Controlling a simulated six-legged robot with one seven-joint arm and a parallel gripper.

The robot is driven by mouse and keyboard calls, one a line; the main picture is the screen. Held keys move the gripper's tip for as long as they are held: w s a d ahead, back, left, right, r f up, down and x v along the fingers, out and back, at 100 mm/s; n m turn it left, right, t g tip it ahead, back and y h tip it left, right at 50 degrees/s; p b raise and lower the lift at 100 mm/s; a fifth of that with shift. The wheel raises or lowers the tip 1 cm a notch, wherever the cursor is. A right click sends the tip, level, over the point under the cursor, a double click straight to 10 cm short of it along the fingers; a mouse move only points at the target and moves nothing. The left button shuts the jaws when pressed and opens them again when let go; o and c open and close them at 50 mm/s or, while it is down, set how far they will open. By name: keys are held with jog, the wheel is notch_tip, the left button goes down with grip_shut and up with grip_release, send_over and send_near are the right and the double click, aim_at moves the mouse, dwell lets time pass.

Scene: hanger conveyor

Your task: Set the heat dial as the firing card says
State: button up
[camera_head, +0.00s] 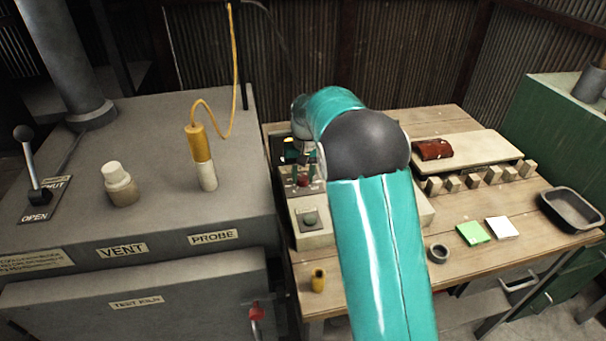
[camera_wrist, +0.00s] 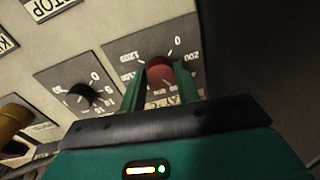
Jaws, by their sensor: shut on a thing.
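The red heat dial (camera_wrist: 160,72) sits on a dark scale plate of the control panel, with numbers such as 0 and 1200 around it. My gripper (camera_wrist: 160,82) is shut on this dial, one green finger at each side. The dial's pointer is too unclear to read. In the head view my gripper (camera_head: 302,158) is at the control box (camera_head: 312,236) on the bench, partly hidden by my arm. No readable firing card shows; a green square (camera_head: 473,233) and a white square (camera_head: 502,228) lie on the bench, without legible writing.
A smaller black dial (camera_wrist: 82,95) is left of the red one, and a yellow part (camera_wrist: 14,118) is farther left. The grey test kiln (camera_head: 140,230) stands left of the bench. A dark tray (camera_head: 572,210) and a grey ring (camera_head: 438,253) are on the bench's right side.

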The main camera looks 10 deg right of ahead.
jog(key=m, duration=0.6)
jog(key=shift+f, duration=0.1)
jog(key=m, duration=0.6)
jog(key=shift+s+a+m+t, duration=0.1)
jog(key=shift+m+t, duration=0.2)
jog(key=shift+m, duration=0.1)
jog(key=m, duration=0.6)
jog(key=shift+h, duration=0.4)
jog(key=m, duration=0.5)
jog(key=shift+m, duration=0.4)
jog(key=o, duration=1)
